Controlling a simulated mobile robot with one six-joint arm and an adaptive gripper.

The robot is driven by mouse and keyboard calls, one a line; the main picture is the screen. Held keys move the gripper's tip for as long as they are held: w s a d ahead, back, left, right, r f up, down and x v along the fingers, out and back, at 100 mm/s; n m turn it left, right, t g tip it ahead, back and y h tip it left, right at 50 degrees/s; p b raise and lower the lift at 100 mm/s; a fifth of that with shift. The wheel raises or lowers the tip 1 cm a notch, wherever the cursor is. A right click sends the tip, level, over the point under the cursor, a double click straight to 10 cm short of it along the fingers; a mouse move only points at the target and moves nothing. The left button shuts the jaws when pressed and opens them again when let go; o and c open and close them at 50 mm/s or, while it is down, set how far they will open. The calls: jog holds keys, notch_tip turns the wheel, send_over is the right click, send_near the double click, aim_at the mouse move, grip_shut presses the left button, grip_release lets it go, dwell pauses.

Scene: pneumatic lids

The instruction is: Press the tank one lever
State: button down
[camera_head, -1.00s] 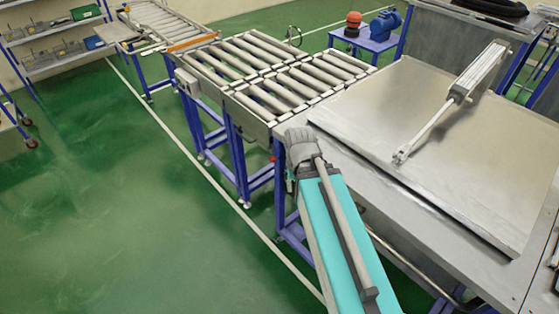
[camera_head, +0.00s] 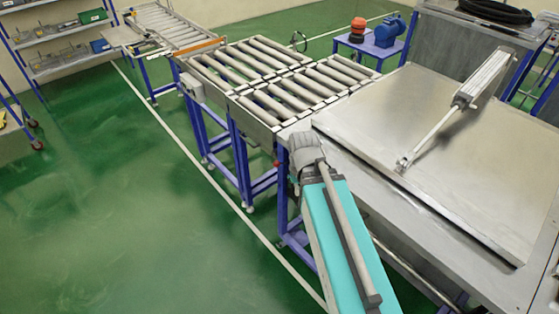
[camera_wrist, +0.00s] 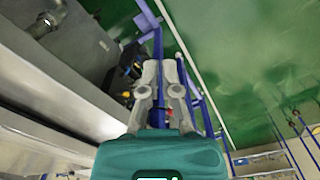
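No lever can be clearly made out in either view. A metal tank lid (camera_head: 390,130) lies flat on the steel bench, with a pneumatic cylinder (camera_head: 482,78) whose rod slopes down to it. In the wrist view, a grey metal tank side (camera_wrist: 60,75) runs along the left, with a pipe fitting (camera_wrist: 47,22) at top left. Small dark parts with orange and blue spots (camera_wrist: 130,68) show just left of my gripper.
A roller conveyor (camera_head: 262,100) on blue legs stands left of the bench. A blue table (camera_head: 368,48) with a motor is behind it. A shelf rack (camera_head: 62,60) stands at far left. Green floor (camera_head: 120,210) is open on the left.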

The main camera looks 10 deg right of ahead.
jog(key=w+n, duration=0.1)
notch_tip(320, 180, up, 5)
jog(key=n+y+p, duration=0.2)
jog(key=n+p, duration=0.2)
jog(key=n, duration=1.9)
send_over(277, 164)
jog(key=shift+s+d+f, duration=0.15)
jog(key=shift+s+d, duration=0.25)
jog(key=shift+d, duration=0.05)
jog(key=shift+f, duration=0.2)
jog(key=shift+w+a+f+b, duration=0.15)
jog(key=shift+f+b, duration=2.05)
jog(key=shift+w+a+f+b, duration=0.2)
jog(key=shift+f+b, duration=2)
jog(key=shift+w+a+f+b, duration=0.15)
jog(key=shift+f+b, duration=2.05)
jog(key=shift+d+f+m, duration=0.2)
jog(key=shift+m, duration=0.1)
